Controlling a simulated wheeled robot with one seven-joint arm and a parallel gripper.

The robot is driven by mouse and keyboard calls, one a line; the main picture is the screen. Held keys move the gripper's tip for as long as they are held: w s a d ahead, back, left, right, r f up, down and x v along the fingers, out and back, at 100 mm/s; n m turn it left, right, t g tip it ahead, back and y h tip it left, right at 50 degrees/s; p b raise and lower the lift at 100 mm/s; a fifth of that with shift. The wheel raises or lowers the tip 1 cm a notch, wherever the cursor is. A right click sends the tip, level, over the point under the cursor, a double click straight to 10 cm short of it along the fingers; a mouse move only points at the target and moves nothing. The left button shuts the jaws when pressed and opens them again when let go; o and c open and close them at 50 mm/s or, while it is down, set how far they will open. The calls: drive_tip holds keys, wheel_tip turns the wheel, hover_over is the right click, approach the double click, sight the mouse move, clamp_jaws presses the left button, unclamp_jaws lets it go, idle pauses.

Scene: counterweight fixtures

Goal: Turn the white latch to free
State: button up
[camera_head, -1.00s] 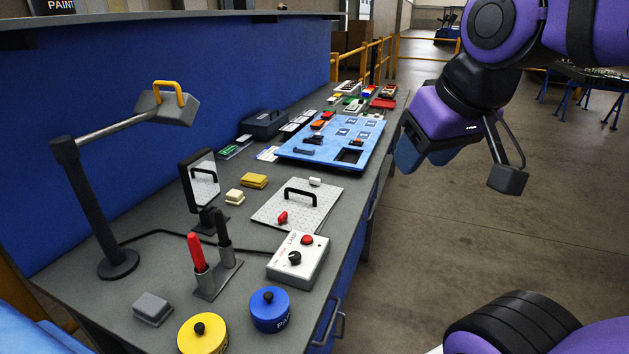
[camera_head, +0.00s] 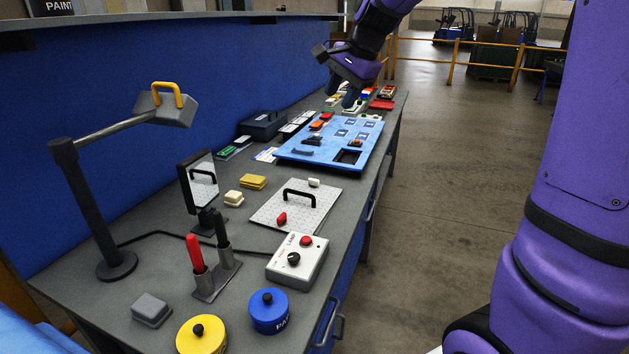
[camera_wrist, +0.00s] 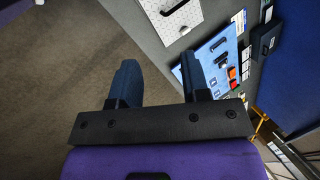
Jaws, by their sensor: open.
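The white latch (camera_head: 314,182) is a small white piece at the back right corner of a grey metal plate (camera_head: 270,209). The plate has a black handle (camera_head: 299,196) and a red latch (camera_head: 281,219) at its front. In the wrist view the plate (camera_wrist: 161,24) shows at the top, with a small white piece, seemingly the white latch (camera_wrist: 184,30), at its corner. My gripper (camera_head: 344,92) is open and empty, high above the far part of the bench, well beyond the latch. In the wrist view its fingers (camera_wrist: 159,64) stand apart with floor and bench edge beyond.
A blue board (camera_head: 290,154) with assorted parts lies behind the plate. A lamp control box (camera_head: 309,262), paint tins (camera_head: 269,311), a mirror (camera_head: 201,180) and a counterweight arm (camera_head: 115,131) stand nearer. The air above the plate is clear.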

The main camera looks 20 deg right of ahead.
drive_tip(key=w+d+f+m, duration=0.3)
drive_tip(key=w+f+m, duration=0.15)
drive_tip(key=w, duration=0.35)
drive_tip(key=w+d+f+m, duration=0.2)
drive_tip(key=w+f+m, duration=0.1)
drive_tip(key=w+f, duration=0.4)
drive_tip(key=m, duration=0.7)
approach(314, 183)
drive_tip(key=x, duration=0.6)
drive_tip(key=w+x, duration=0.1)
drive_tip(key=x, duration=0.2)
drive_tip(key=shift+d+r, duration=0.15)
drive_tip(key=shift+r, duration=0.05)
drive_tip(key=shift+g, duration=0.3)
clamp_jaws()
